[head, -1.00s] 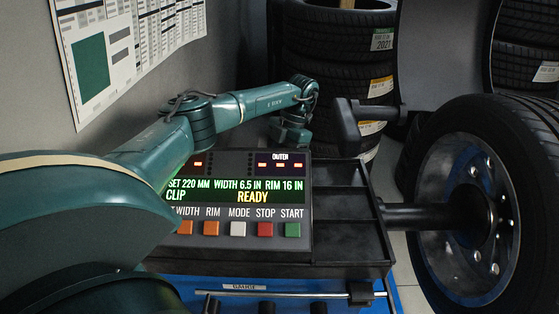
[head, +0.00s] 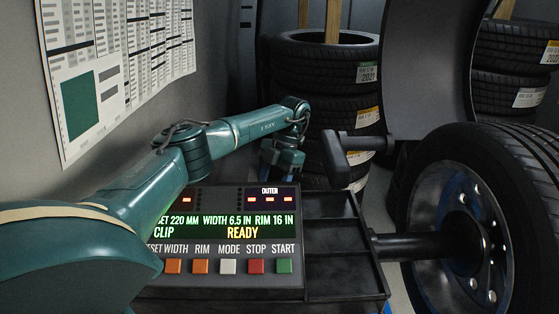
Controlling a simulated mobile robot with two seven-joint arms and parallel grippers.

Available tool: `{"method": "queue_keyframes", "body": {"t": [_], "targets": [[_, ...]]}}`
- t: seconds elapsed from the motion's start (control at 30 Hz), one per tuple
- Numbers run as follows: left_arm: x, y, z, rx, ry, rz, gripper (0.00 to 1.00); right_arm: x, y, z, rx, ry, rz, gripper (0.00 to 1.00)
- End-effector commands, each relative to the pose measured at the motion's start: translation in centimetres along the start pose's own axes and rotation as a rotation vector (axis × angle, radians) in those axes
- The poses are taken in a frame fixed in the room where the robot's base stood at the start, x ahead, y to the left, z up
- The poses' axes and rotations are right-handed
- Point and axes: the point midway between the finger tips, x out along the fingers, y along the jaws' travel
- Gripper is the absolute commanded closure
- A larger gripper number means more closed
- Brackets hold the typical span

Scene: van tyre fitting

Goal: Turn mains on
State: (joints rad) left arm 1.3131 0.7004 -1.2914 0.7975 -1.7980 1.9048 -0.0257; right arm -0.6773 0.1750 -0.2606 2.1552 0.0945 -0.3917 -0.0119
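The balancer's control panel (head: 228,252) is in the lower middle of the head view. Its display (head: 226,225) is lit and reads READY, with glowing red-orange digits above. Below are orange, white, red and green buttons; the green one (head: 284,266) is under START. No mains switch can be made out. My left arm comes in from the left and reaches over the panel. My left gripper (head: 279,168) hangs down behind the panel's top right edge, small and dark; its fingers cannot be made out. My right gripper is not in view.
A wheel (head: 462,235) is mounted on the shaft (head: 408,246) at right, below a raised dark hood (head: 428,65). An empty black tray (head: 333,230) lies right of the panel. Stacked tyres (head: 325,90) stand behind. A wall with a chart (head: 115,75) bounds the left.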

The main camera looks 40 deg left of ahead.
Motion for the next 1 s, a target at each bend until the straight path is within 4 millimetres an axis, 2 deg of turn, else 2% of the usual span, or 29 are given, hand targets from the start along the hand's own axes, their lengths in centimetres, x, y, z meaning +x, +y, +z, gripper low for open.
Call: {"method": "queue_keyframes", "body": {"t": [0.2, 0.4, 0.6, 1.0], "targets": [[-5.5, -0.1, 0.1, -0.002, -0.006, 0.001, 0.46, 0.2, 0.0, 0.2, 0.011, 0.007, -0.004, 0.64], [-8.6, 0.0, 0.0, -0.001, -0.001, 0.000, 0.46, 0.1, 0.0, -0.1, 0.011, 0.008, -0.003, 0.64], [-9.8, 0.0, 0.0, 0.000, -0.001, 0.001, 0.46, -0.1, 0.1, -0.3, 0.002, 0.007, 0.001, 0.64], [-10.1, 0.0, 0.0, 0.000, -0.001, 0.001, 0.46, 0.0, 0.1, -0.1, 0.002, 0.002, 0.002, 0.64]]}}
